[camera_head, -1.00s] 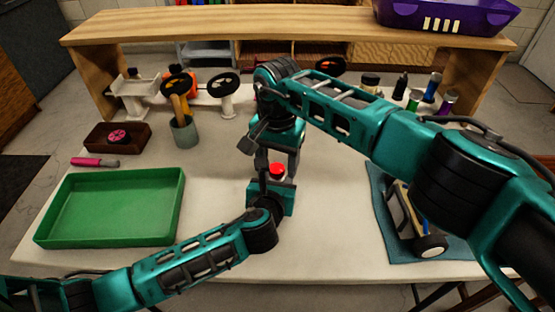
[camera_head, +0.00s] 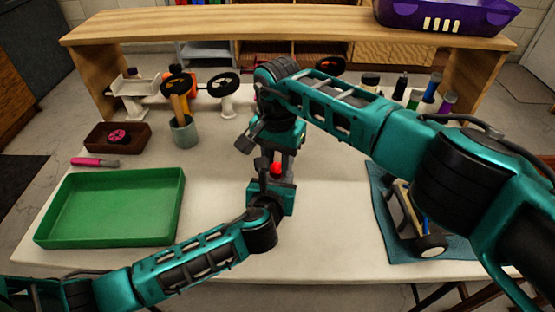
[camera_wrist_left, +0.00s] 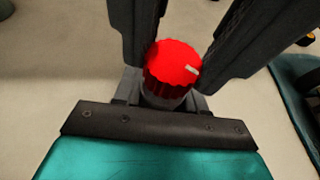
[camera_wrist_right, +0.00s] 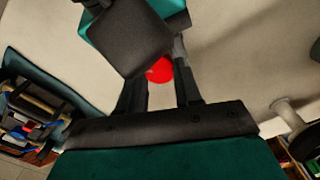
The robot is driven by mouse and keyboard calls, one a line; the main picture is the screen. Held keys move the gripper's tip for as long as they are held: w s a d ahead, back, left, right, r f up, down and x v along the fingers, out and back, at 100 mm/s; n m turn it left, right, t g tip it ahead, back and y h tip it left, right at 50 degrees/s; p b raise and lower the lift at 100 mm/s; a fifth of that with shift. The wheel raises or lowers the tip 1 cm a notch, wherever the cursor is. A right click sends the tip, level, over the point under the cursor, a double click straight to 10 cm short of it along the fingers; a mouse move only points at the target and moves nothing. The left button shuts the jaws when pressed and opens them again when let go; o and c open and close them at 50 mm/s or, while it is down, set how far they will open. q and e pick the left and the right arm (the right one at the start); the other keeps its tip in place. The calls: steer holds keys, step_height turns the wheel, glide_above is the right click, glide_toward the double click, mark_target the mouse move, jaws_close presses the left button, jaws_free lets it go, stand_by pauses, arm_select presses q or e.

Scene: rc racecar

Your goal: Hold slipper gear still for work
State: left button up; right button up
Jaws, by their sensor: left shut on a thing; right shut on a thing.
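A red, round, ridged piece with a white mark, which I take to be the slipper gear (camera_head: 276,169), stands upright between my two grippers at mid-table. In the left wrist view the red piece (camera_wrist_left: 173,62) sits on a grey round lower part. My left gripper (camera_head: 271,184) reaches it from the front and is shut low around that grey part. My right gripper (camera_head: 281,158) reaches down from behind, its dark fingers shut on either side of the red top. In the right wrist view the red piece (camera_wrist_right: 160,71) shows between the fingers, partly hidden.
A green tray (camera_head: 50,228) lies at left, with a pink-handled tool (camera_head: 95,162) and a brown box (camera_head: 132,145) behind it. A grey cup of tools (camera_head: 184,132) stands back left. A small car (camera_head: 428,246) lies on a blue mat at right. Bare table surrounds my grippers.

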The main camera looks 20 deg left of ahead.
steer(key=shift+m, duration=1.2)
steer(key=o, duration=1.1)
steer(key=shift+c, duration=0.2)
